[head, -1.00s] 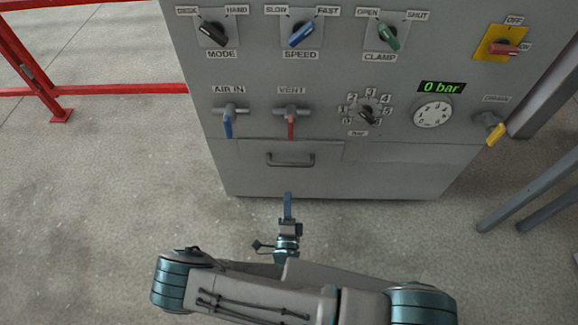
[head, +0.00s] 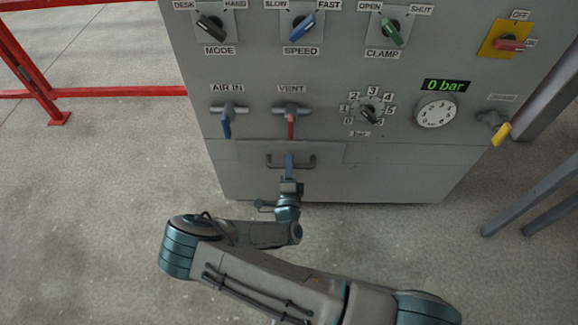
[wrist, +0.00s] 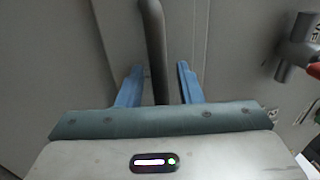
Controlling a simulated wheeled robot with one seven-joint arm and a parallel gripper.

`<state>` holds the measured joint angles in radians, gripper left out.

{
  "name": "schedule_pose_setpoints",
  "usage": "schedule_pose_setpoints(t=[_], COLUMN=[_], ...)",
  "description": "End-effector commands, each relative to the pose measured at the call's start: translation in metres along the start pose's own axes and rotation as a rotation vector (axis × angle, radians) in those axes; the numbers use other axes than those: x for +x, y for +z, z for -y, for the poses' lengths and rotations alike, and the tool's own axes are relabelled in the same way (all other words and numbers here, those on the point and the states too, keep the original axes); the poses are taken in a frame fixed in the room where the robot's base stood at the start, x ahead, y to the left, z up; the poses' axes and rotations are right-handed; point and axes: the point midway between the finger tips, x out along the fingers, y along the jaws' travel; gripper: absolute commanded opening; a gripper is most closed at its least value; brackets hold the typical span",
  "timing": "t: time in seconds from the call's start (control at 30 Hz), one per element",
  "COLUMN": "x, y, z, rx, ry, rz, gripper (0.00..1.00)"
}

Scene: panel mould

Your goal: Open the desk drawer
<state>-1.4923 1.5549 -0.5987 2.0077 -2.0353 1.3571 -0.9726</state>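The desk drawer (head: 250,155) is a grey panel low on the front of the grey cabinet, and it looks closed. Its dark bar handle (head: 274,164) runs across it. My gripper (head: 290,158) is at the middle of this handle, with its blue fingers covering part of the bar in the head view. In the wrist view the handle (wrist: 152,30) runs down between the two blue fingers of my gripper (wrist: 160,72). The fingers are apart, with gaps on both sides of the bar. How deep the bar sits between them is hard to tell.
Just above the drawer are the blue AIR IN lever (head: 227,122) and the red VENT lever (head: 291,122). A pressure dial (head: 436,112) reads beside a 0 bar display. A red rail (head: 110,93) stands at left and grey legs (head: 530,195) at right. The floor in front is clear.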

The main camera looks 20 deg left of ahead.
Motion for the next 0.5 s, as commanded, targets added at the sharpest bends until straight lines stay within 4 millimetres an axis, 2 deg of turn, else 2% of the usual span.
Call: schedule_pose_setpoints(t=[0.07, 0.17, 0.2, 0.5], x=[-0.0001, -0.0002, -0.0002, -0.0065], y=[0.0, -0.0001, -0.0001, -0.0001], z=[0.0001, 0.0001, 0.0, 0.0025], rx=[0.0, 0.0, 0.0, 0.0], ry=[0.0, 0.0, 0.0, 0.0], rz=[0.0, 0.0, 0.0, 0.0], gripper=[0.33, 0.05, 0.0, 0.0])
